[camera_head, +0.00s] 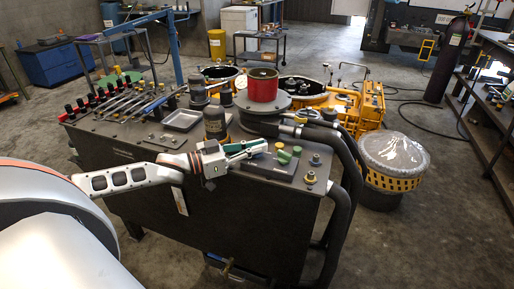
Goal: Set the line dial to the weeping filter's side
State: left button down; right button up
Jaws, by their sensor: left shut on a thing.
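My left gripper (246,150) reaches in from the left over the top of the dark bench. It is shut at a small dark block with green and yellow knobs (284,157). The part between its fingertips, which I take to be the line dial, is mostly hidden, and its pointer cannot be read. A dark filter canister (215,122) stands upright just behind the gripper. Two more dark canisters (199,91) stand further back. I cannot tell which filter is weeping. My right gripper is not in view.
A plastic-covered drum (393,160) stands to the right.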

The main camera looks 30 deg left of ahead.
aim_at(248, 160)
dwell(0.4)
pick_arm(q)
jog(key=c, duration=2.1)
grip_release()
jog(key=shift+c, duration=0.2)
jog(key=shift+v, duration=1.55)
jog(key=v, duration=0.9)
